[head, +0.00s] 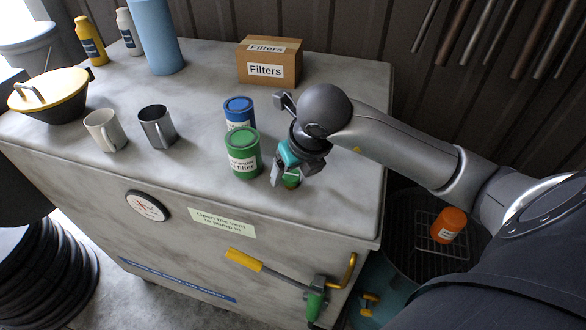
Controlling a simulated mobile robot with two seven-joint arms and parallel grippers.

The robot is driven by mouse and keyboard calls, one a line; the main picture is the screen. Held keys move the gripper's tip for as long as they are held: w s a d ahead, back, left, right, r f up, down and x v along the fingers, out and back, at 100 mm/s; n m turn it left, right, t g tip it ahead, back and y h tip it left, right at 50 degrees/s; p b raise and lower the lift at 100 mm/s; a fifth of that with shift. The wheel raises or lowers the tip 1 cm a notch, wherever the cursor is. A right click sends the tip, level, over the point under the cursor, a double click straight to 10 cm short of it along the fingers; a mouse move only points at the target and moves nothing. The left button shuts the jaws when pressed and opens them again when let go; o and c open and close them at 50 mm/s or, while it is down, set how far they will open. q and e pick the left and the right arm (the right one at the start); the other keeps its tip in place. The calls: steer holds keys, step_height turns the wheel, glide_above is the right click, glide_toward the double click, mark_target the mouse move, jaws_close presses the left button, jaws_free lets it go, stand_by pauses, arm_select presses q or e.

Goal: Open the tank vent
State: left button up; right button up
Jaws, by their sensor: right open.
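My right gripper (287,174) reaches in from the right, pointing down over the front right part of the grey tank top (200,95). Its jaws are open around or just above a small green part (292,183), which may be the vent. The fingers hide much of this part, and I cannot tell whether they touch it. A label (222,222) on the tank's front reads "Open the vent to pump in". My left gripper is not in view.
A Filters box (270,63), two mugs (157,127) and a yellow-lidded funnel (48,92) stand on top. A yellow-handled lever (245,260) is on the front.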

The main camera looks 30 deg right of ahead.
jaws_close()
stand_by(0.8)
